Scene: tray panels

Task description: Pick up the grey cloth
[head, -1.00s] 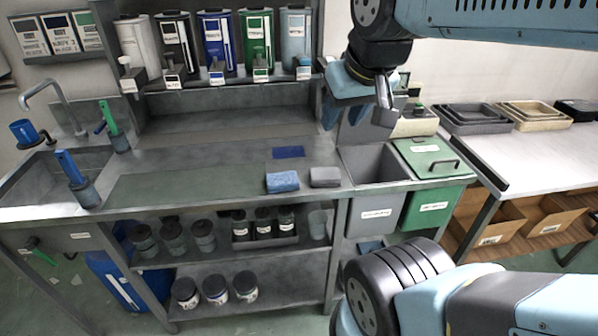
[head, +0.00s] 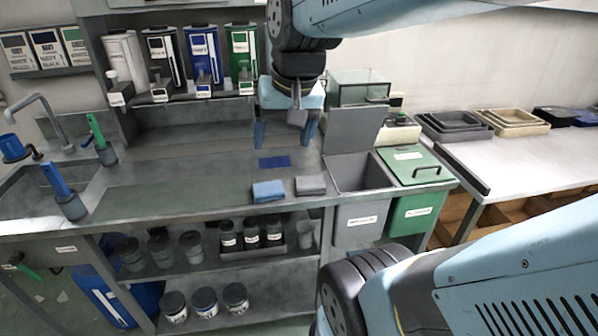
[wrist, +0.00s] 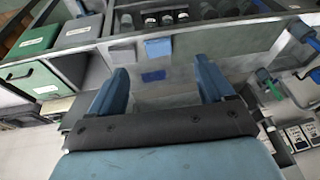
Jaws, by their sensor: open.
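The grey cloth (head: 310,185) lies folded on the counter, near its front edge, just left of the grey bin. It also shows in the wrist view (wrist: 123,53), at the counter edge beyond my gripper's fingers. A blue cloth (head: 268,191) lies beside it on the left, close but seemingly apart; the wrist view shows it too (wrist: 158,47). My gripper (head: 287,132) is open and empty, pointing down above the back of the counter, behind and above the cloths. In the wrist view its two blue fingers (wrist: 160,88) are spread wide.
A dark blue flat patch (head: 275,162) lies on the counter behind the cloths. An open grey bin (head: 362,215) and a green lidded bin (head: 415,170) stand to the right. Dispensers (head: 203,55) line the back.

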